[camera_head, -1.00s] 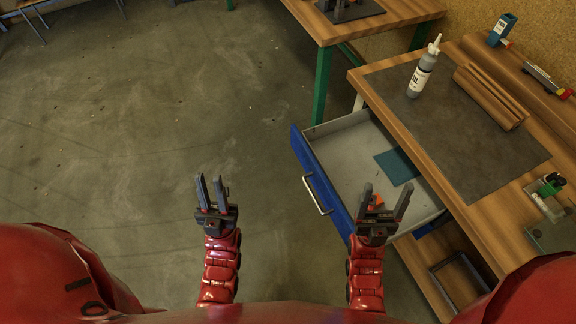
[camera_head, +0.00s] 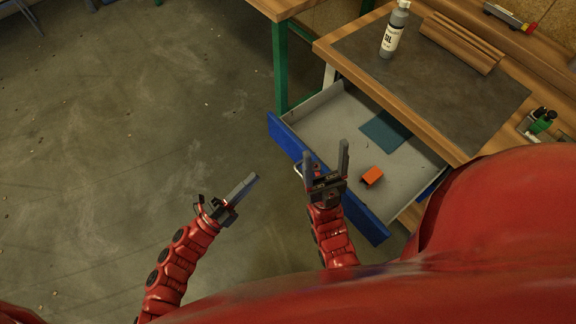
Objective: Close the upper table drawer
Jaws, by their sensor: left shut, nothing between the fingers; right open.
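The upper table drawer (camera_head: 330,108) is pulled out from under the workbench, with a blue front and grey inside. It holds a teal sheet (camera_head: 385,131) and a small orange block (camera_head: 372,176). My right gripper (camera_head: 325,148) is open and empty, over the drawer front in the picture. It hides part of the drawer handle (camera_head: 297,169); whether it touches the drawer I cannot tell. My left gripper (camera_head: 250,184) is shut and empty, over the floor to the left of the drawer front.
The wooden workbench (camera_head: 330,54) carries a dark mat (camera_head: 440,90), an oil bottle (camera_head: 394,30) and brown wooden strips (camera_head: 462,42). Another table with green legs (camera_head: 280,70) stands behind. The floor (camera_head: 130,130) on the left is clear.

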